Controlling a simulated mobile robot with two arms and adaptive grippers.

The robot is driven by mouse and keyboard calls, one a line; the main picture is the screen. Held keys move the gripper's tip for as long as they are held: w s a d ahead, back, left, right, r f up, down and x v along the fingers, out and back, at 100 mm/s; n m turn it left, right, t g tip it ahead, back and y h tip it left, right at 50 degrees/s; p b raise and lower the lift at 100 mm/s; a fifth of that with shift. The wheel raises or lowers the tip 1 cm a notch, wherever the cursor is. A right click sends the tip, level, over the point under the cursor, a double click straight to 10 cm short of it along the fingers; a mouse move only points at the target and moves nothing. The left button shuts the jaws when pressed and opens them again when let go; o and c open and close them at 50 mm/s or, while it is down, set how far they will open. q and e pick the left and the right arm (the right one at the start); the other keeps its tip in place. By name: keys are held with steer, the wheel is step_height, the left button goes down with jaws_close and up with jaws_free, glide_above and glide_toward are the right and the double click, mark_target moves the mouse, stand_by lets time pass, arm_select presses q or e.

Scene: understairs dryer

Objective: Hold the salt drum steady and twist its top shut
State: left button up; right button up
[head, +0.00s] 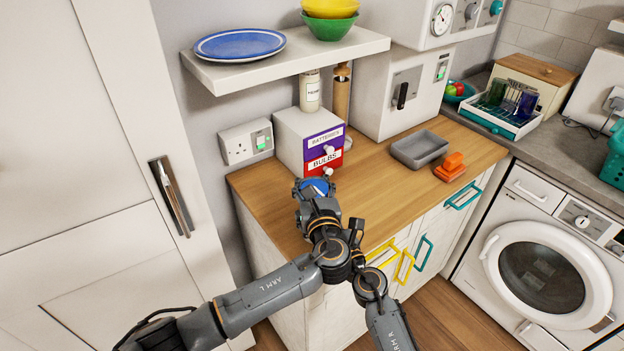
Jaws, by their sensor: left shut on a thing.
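A blue round thing, which looks like the salt drum (318,184), is at the end of my left arm, over the left part of the wooden counter. My left gripper (312,188) is shut on it. The gripper and wrist hide most of it, so I cannot tell how its top sits. My right arm comes up from the bottom, and its forward end (356,232) shows dark behind and beside my left wrist. I cannot make out the right fingers or whether they touch anything.
Behind the drum stands a white box (290,137) with purple and red labelled drawers, with a jar (310,90) on top. A grey tray (419,149) and an orange object (450,166) lie to the right. A shelf (285,60) hangs above. The counter's (385,190) middle is clear.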

arm_select(q)
steer(key=shift+a+f, duration=0.1)
steer(key=o, duration=1.3)
steer(key=shift+s, duration=0.1)
steer(key=s+d, duration=0.1)
steer(key=s, duration=0.6)
steer(key=shift+d, duration=0.3)
steer(key=shift+s, duration=0.1)
